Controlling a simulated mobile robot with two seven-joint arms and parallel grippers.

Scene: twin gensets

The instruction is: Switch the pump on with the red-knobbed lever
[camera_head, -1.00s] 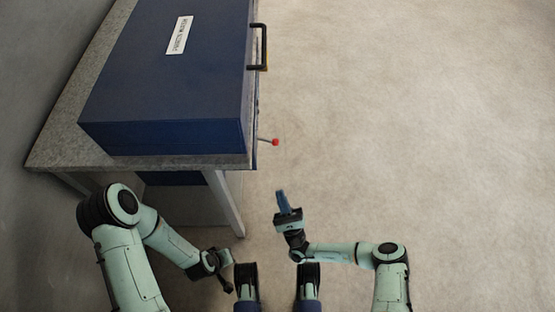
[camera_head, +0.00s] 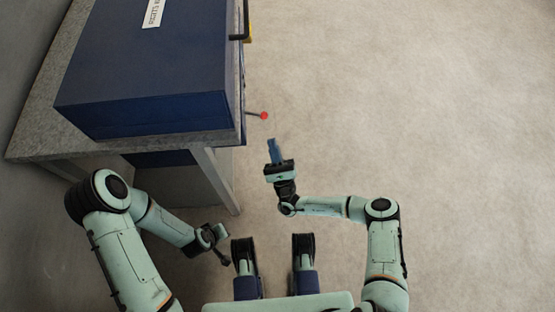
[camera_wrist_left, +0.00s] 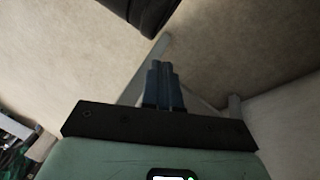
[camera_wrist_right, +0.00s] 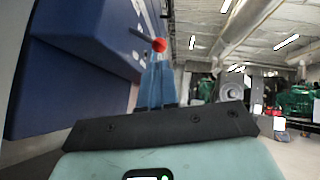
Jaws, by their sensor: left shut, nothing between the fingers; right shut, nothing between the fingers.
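The lever's red knob (camera_head: 264,115) sticks out on a thin rod from the right side of the blue cabinet (camera_head: 150,75) in the head view. My right gripper (camera_head: 272,142) is shut and empty, a short way below the knob in that view. In the right wrist view the red knob (camera_wrist_right: 159,45) shows just beyond the tips of the shut blue fingers (camera_wrist_right: 158,75); I cannot tell whether they touch, but the head view shows a gap. My left gripper (camera_wrist_left: 161,70) is shut and empty; in the head view it hangs low near the table leg.
The blue cabinet stands on a grey table (camera_head: 40,140) whose leg (camera_head: 217,180) is near my left arm. A black handle (camera_head: 241,25) juts from the cabinet's side beyond the lever. Open floor (camera_head: 420,120) lies to the right.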

